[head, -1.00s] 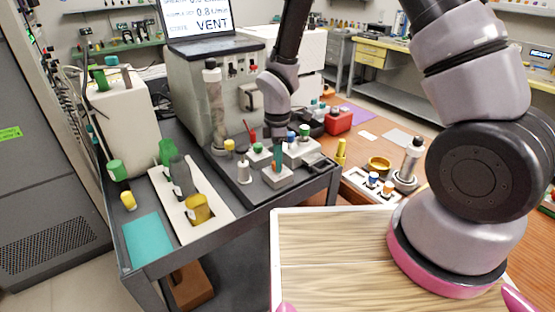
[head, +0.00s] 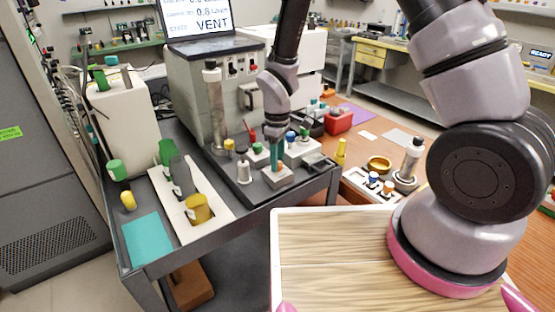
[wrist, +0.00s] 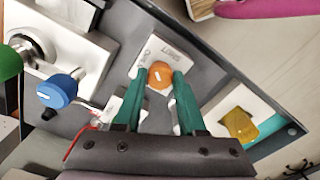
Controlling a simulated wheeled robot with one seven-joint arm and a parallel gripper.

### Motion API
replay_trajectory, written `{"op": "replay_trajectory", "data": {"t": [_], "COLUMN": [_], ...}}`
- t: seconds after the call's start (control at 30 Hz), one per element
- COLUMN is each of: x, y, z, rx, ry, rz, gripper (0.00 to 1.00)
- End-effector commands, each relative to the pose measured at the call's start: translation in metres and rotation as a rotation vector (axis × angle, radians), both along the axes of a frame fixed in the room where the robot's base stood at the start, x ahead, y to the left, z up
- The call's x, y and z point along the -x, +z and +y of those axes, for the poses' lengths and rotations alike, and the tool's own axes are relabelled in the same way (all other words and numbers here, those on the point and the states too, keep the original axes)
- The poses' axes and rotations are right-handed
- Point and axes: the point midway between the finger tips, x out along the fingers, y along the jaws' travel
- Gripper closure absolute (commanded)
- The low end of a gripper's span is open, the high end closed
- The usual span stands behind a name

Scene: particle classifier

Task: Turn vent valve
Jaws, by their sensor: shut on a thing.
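An orange round knob (wrist: 160,74) with a pale mark on top sits on a small white block (wrist: 149,58) with printed labels, in the wrist view. I take it for the vent valve, but cannot read the labels surely. My gripper (wrist: 161,80) has its two teal fingers on either side of the knob, shut on it. In the head view my gripper (head: 276,160) points straight down onto the white block (head: 280,177) at the grey cart's front right corner. The fingers hide most of the knob there.
A blue knob (wrist: 57,91) on a metal fitting stands left in the wrist view. A yellow part (wrist: 240,124) lies right. A large grey machine (head: 190,95) stands behind; the screen (head: 198,18) above reads VENT. A red box (head: 338,121) is right of my gripper.

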Motion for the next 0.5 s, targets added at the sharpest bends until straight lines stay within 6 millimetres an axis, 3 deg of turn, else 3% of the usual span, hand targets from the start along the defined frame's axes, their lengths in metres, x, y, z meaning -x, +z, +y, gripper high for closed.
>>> {"op": "replay_trajectory", "data": {"t": [0.5], "x": [-0.0006], "y": [0.0007], "z": [0.0008], "rx": [-0.001], "ry": [-0.490], "rz": [-0.002], "gripper": [1.00]}}
